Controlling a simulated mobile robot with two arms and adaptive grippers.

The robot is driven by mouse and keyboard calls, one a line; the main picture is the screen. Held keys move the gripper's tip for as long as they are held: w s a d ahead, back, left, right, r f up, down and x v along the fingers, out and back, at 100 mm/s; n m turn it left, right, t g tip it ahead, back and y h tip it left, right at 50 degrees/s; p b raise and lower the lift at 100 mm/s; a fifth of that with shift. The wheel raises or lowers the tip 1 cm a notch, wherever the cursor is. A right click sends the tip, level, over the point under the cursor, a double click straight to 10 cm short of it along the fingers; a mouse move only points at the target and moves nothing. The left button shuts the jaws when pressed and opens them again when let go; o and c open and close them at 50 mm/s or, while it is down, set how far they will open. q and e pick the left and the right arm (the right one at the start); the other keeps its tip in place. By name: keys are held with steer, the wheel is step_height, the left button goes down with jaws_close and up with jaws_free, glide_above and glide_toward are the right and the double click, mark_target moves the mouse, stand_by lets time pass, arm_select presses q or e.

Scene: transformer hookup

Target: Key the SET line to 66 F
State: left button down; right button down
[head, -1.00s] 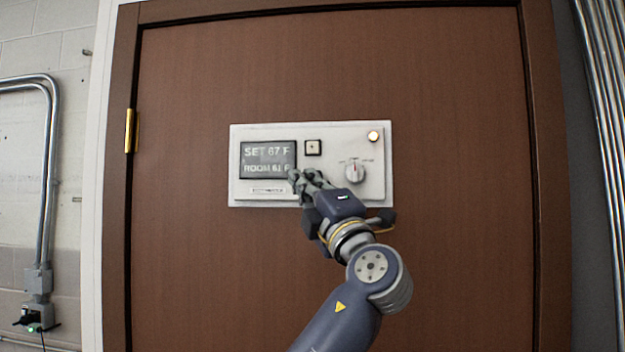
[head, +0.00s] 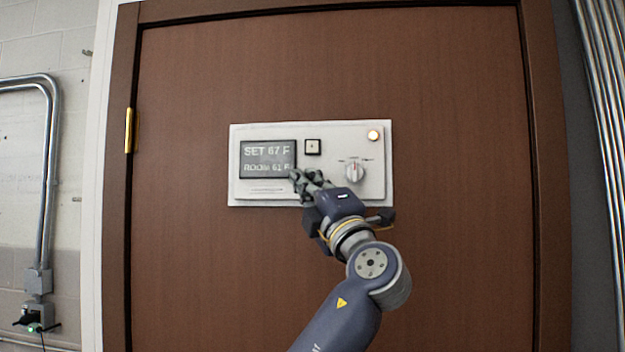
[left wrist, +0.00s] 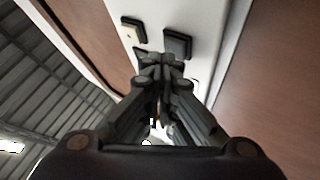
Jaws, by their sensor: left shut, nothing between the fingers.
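The control panel (head: 300,196) is a pale box on a brown door. Its display (head: 268,160) reads SET 67 F above ROOM 61 F. A square key with a small mark (head: 312,147), perhaps a plus, sits right of the display. My left gripper (head: 296,178) is shut and empty, its fingertips at the panel just below that key and by the display's lower right corner. It hides that patch of the panel. In the left wrist view the shut fingertips (left wrist: 162,62) are close to the panel face (left wrist: 205,28); I cannot tell whether they touch it.
A rotary knob (head: 355,173) and a lit round lamp (head: 373,136) are on the panel's right side. The left wrist view shows a light key (left wrist: 132,33) and a dark block (left wrist: 177,45) beyond the fingertips. Metal conduit (head: 48,180) runs up the left wall.

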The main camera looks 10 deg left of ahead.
arm_select(q)
steer(key=shift+w, duration=0.4)
stand_by(0.7)
stand_by(0.3)
steer(key=shift+s+b, duration=0.8)
steer(key=shift+b, duration=0.05)
